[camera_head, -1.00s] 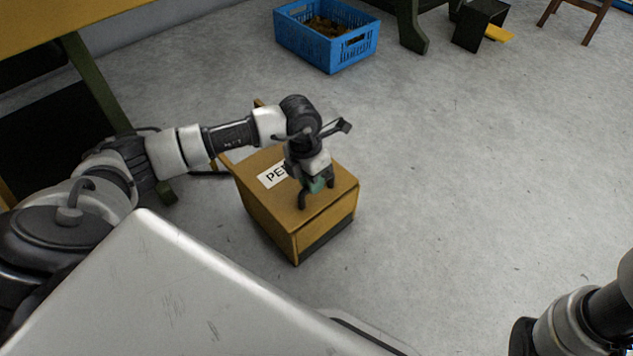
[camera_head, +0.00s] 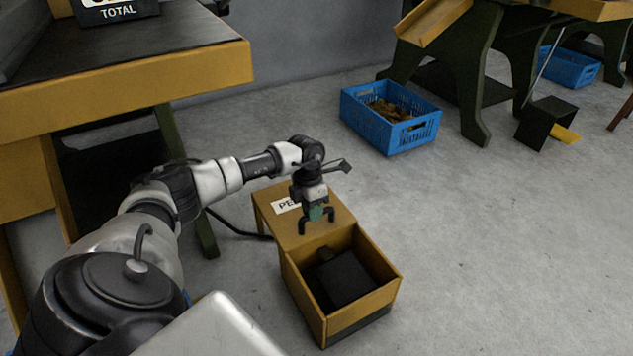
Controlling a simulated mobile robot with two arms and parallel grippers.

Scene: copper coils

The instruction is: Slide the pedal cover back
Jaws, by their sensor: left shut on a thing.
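The pedal box (camera_head: 318,312) is a yellow wooden box on the floor. Its flat yellow cover (camera_head: 271,215) bears a white label reading "PE", the rest hidden by my arm. The cover lies over the far part of the box, and the near part is open. A black pedal (camera_head: 342,280) shows inside the opening. My left gripper (camera_head: 316,229) points down at the cover's near edge and is shut on the cover; the exact grip point is hard to make out. My right gripper is out of view.
A blue crate (camera_head: 391,118) with copper-coloured pieces stands farther back. A yellow-edged table (camera_head: 190,75) is at the left, and a dark cable (camera_head: 236,227) runs to the box. The floor to the right of the box is clear.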

